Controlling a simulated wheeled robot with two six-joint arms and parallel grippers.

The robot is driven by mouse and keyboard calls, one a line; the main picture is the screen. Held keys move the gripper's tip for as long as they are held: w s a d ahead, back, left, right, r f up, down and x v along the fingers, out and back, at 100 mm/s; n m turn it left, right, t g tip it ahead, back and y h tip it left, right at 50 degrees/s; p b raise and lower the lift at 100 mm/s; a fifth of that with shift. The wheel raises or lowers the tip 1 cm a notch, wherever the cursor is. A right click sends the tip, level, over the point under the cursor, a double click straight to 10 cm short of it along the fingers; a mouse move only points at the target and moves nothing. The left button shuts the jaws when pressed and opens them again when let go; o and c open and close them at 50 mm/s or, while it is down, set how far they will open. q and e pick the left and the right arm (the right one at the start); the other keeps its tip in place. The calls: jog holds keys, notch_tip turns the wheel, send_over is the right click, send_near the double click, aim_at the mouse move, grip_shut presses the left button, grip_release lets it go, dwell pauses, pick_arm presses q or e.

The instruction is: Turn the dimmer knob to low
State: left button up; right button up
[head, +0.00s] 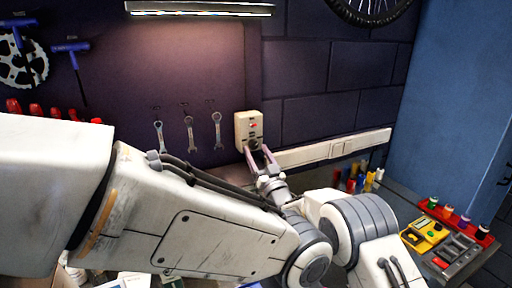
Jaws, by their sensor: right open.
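A small cream dimmer box (242,127) is fixed to the wall, with small red marks on its front. Its dark round knob (254,144) sits low on the box's front. My right gripper (256,149) reaches up to the box from below. Its two slim, pinkish fingers are apart, one at each side of the knob. I cannot tell whether they touch it. The knob's pointer and setting are too small to read. My left gripper is not in view.
A lit lamp bar (198,8) hangs above. Several wrenches (190,133) hang left of the box. A cream socket strip (330,150) runs right along the wall. My arm hides much of the bench.

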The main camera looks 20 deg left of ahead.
jog(key=shift+w+a+r, duration=0.15)
jog(key=shift+w+a, duration=0.1)
